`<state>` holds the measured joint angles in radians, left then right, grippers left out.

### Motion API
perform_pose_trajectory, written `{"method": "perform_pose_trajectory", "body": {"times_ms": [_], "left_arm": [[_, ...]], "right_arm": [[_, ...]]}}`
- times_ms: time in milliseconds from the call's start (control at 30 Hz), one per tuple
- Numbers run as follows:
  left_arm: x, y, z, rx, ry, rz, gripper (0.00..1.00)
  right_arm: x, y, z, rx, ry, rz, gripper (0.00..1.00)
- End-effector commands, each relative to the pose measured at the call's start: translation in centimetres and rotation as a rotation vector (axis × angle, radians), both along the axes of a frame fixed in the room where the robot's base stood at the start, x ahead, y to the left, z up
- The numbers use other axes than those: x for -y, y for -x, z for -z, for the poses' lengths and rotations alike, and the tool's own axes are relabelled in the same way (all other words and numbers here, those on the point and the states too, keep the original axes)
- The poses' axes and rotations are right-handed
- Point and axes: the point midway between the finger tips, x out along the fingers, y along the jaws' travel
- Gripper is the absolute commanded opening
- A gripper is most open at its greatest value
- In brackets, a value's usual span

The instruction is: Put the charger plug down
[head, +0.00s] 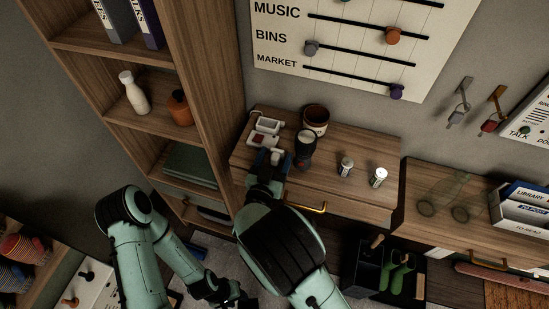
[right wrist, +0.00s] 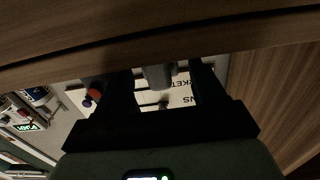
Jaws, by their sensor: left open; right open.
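The charger plug (head: 276,156) is a small pale block at the left part of the wooden shelf top (head: 330,187). My right gripper (head: 270,160) is open around it, its fingers on either side. In the right wrist view the plug (right wrist: 157,76) shows grey-white between the two dark fingers, close against the wood. I cannot tell whether a finger touches it. My arm hides part of it in the head view. My left gripper (head: 234,294) is open and low at the bottom of the head view, away from the plug.
A white holder (head: 265,130) with a red part stands just behind the plug. A tall bookcase (head: 197,60) borders the left.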

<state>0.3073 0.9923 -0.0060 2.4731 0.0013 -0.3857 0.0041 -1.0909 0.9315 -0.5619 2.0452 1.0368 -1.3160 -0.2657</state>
Motion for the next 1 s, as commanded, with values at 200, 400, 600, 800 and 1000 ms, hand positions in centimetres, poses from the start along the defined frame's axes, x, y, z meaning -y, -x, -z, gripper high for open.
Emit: {"method": "perform_pose_trajectory", "body": {"times_ms": [200, 400, 600, 800, 1000], "left_arm": [[0.0, 0.4, 1.0, -0.004, 0.000, 0.000, 0.43], [0.0, 0.8, 1.7, -0.009, 0.000, 0.000, 0.43], [0.0, 0.9, 2.0, -0.009, 0.000, 0.000, 0.43], [0.0, 0.9, 2.0, -0.010, 0.000, 0.000, 0.43], [0.0, 0.9, 2.0, -0.009, 0.000, 0.000, 0.43]], "right_arm": [[-1.6, 4.6, 0.0, -0.001, -0.001, -0.004, 0.69], [-2.9, 8.6, -0.1, 0.000, -0.001, -0.004, 0.69], [-3.6, 10.9, -0.2, 0.000, -0.001, -0.002, 0.69], [-3.7, 11.4, -0.2, 0.001, 0.000, 0.001, 0.69], [-3.7, 11.4, -0.2, 0.001, 0.000, 0.000, 0.69]]}}
